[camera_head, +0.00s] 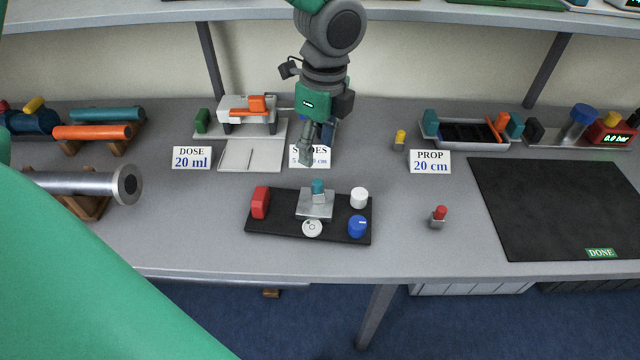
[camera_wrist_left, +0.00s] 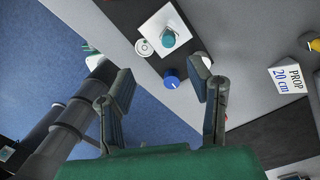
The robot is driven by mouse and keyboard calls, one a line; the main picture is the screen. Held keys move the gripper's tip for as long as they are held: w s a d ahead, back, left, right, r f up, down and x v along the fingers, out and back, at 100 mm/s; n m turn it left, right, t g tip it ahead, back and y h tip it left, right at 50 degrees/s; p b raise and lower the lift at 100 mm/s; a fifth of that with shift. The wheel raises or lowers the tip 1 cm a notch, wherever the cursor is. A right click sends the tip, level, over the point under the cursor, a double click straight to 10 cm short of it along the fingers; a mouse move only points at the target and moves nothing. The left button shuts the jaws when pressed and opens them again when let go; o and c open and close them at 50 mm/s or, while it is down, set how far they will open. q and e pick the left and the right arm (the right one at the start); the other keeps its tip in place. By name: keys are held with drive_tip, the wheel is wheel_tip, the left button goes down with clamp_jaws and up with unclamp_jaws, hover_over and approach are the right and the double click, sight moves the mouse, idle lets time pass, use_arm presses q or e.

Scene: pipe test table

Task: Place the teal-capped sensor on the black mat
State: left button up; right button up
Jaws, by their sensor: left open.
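The teal-capped sensor (camera_head: 318,188) stands upright on a silver block (camera_head: 314,207) on a small black base (camera_head: 281,226). In the left wrist view the teal cap (camera_wrist_left: 168,39) shows near the top, beyond the fingertips. My left gripper (camera_head: 308,157) points down above and behind the sensor in the head view. Its fingers, seen in the left wrist view (camera_wrist_left: 161,82), are apart with nothing between them. The black mat (camera_head: 560,200) lies flat and bare at the right of the table, with a green DONE label (camera_head: 600,253). My right gripper is not in view.
Beside the sensor are a red block (camera_head: 260,202), a white knob (camera_head: 359,197) and a blue knob (camera_head: 357,226). A red-capped sensor (camera_head: 438,217) stands between base and mat; a yellow-capped one (camera_head: 399,140) is farther back. A PROP sign (camera_head: 430,162) stands behind.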

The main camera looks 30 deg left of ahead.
sight(318, 193)
use_arm(q)
drive_tip(key=m, duration=0.9)
drive_tip(key=shift+w+d+f+t+h, duration=0.1)
drive_tip(key=shift+w+f+t+h, duration=0.1)
drive_tip(key=shift+w+t+h, duration=0.15)
wheel_tip(318, 193, down, 8)
drive_tip(key=shift+r+b, duration=0.1)
drive_tip(key=shift+b, duration=0.6)
drive_tip(key=shift+a+f, duration=0.15)
drive_tip(key=shift+f, duration=1.25)
drive_tip(key=shift+a+f, duration=0.15)
drive_tip(key=shift+f, duration=1.2)
drive_tip(key=shift+s, duration=0.1)
drive_tip(key=shift+c, duration=0.5)
clamp_jaws()
